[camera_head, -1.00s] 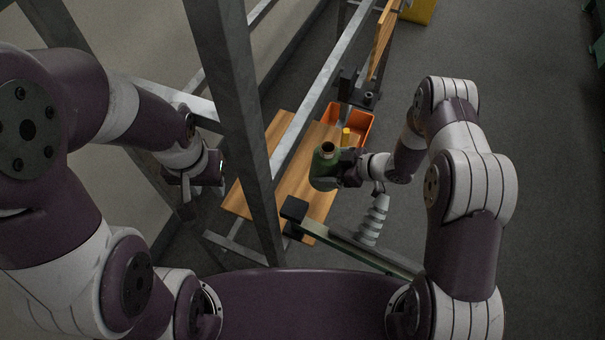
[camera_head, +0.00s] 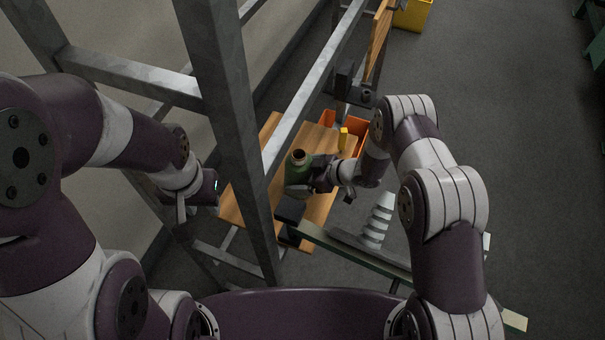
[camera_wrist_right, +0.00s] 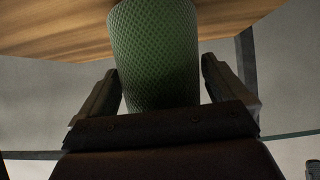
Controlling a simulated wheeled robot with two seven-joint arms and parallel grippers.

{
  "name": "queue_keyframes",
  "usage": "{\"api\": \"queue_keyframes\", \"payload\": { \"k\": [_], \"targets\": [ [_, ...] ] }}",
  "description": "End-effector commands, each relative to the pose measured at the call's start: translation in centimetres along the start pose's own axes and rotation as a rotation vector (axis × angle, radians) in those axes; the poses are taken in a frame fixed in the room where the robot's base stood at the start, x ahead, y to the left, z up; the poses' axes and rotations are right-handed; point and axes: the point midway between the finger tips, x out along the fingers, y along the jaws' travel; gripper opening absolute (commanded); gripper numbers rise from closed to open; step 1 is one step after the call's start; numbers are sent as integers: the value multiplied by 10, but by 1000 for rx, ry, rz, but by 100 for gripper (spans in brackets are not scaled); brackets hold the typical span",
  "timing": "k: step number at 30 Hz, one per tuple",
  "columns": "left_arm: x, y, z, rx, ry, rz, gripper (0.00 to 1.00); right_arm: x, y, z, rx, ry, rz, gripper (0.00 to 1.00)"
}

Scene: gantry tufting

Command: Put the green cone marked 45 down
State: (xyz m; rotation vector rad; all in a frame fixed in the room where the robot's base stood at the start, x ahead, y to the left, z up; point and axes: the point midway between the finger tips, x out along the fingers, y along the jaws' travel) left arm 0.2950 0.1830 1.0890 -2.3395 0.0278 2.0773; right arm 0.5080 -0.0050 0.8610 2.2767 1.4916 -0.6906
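The green cone (camera_head: 297,180) is held upright in my right gripper (camera_head: 322,174), with its brown open top facing up. The right wrist view shows its green mesh-textured side (camera_wrist_right: 155,55) between the two dark fingers (camera_wrist_right: 160,85). A wooden bench top (camera_head: 318,207) lies below and behind the cone; I cannot tell whether the cone touches it. No number 45 is readable. My left gripper (camera_head: 190,207) hangs left of the metal post, apart from the cone; its finger opening is unclear.
A grey metal post (camera_head: 228,110) and slanted rail (camera_head: 310,95) stand beside the cone. An orange bin (camera_head: 362,127) with a yellow object (camera_head: 343,138) sits behind it. A grey ribbed stack (camera_head: 378,222) stands at right. Open floor (camera_head: 500,120) lies farther right.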

Motion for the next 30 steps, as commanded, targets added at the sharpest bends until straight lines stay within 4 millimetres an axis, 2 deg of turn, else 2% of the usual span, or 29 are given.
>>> {"api": "queue_keyframes", "payload": {
  "k": [6,8,10,14,21,25,30],
  "targets": [
    [-2,0,0,0,0,0,37,-1,0,-2,0,0,0,100],
    [-6,0,-1,0,0,0,37,-4,0,-5,0,0,0,100],
    [-2,0,0,0,0,0,37,-9,1,-3,1,1,3,100],
    [1,0,0,0,0,0,37,-34,2,-3,2,1,4,100],
    [7,0,1,0,0,0,37,-90,1,-2,1,1,4,100],
    [9,0,1,0,0,0,37,-110,1,-3,0,1,3,100],
    [9,0,1,0,0,0,37,-122,0,-3,0,1,1,100]
  ]
}}
